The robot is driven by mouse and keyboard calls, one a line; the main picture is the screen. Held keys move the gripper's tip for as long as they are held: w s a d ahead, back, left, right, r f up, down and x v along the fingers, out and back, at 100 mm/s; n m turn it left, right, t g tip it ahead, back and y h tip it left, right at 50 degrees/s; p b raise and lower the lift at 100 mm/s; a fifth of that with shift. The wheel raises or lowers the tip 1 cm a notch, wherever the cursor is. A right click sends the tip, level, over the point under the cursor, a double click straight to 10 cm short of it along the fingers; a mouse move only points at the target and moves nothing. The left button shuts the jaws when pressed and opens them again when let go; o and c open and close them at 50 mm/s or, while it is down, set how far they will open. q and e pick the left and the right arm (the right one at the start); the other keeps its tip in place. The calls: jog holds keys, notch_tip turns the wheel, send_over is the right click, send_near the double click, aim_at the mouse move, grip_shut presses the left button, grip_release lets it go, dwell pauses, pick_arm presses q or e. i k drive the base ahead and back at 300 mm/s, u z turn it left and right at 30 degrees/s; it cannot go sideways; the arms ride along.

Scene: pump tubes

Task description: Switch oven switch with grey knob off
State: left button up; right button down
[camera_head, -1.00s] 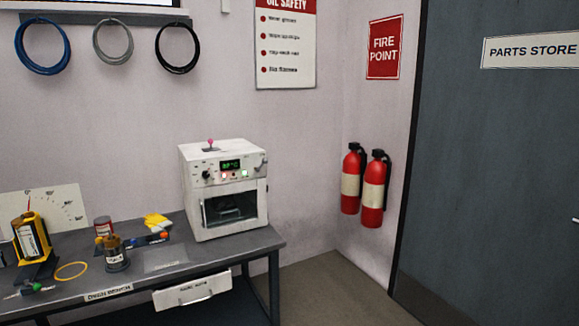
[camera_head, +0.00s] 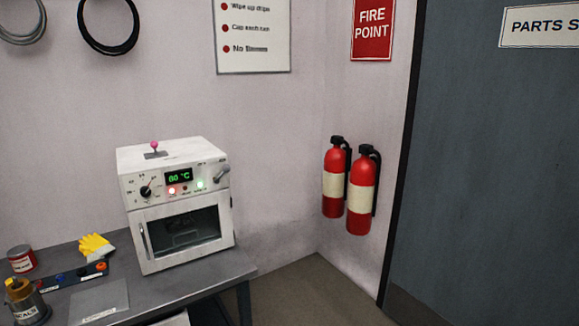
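The white oven (camera_head: 176,205) stands on the right end of the grey bench, its glass door closed. Its front panel has a black dial (camera_head: 146,191) at left, a green display (camera_head: 179,177) reading 80 °C, and a red and a green light lit below it. A switch with a grey knob (camera_head: 222,173) sticks out at the panel's upper right. A lever with a pink knob (camera_head: 155,146) stands on the oven's top. Neither of my grippers is in view.
The bench (camera_head: 215,273) also holds yellow gloves (camera_head: 96,246), a red tin (camera_head: 22,259), a brass-coloured container (camera_head: 25,301) and a dark strip with coloured knobs (camera_head: 75,277). Red fire extinguishers (camera_head: 361,192) hang at the corner. The floor (camera_head: 318,290) right of the bench is clear.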

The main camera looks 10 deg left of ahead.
aim_at(226, 168)
jog(key=u, duration=0.2)
jog(key=i, duration=1.1)
jog(key=u, duration=1.35)
jog(key=i, duration=0.5)
jog(key=u, duration=0.45)
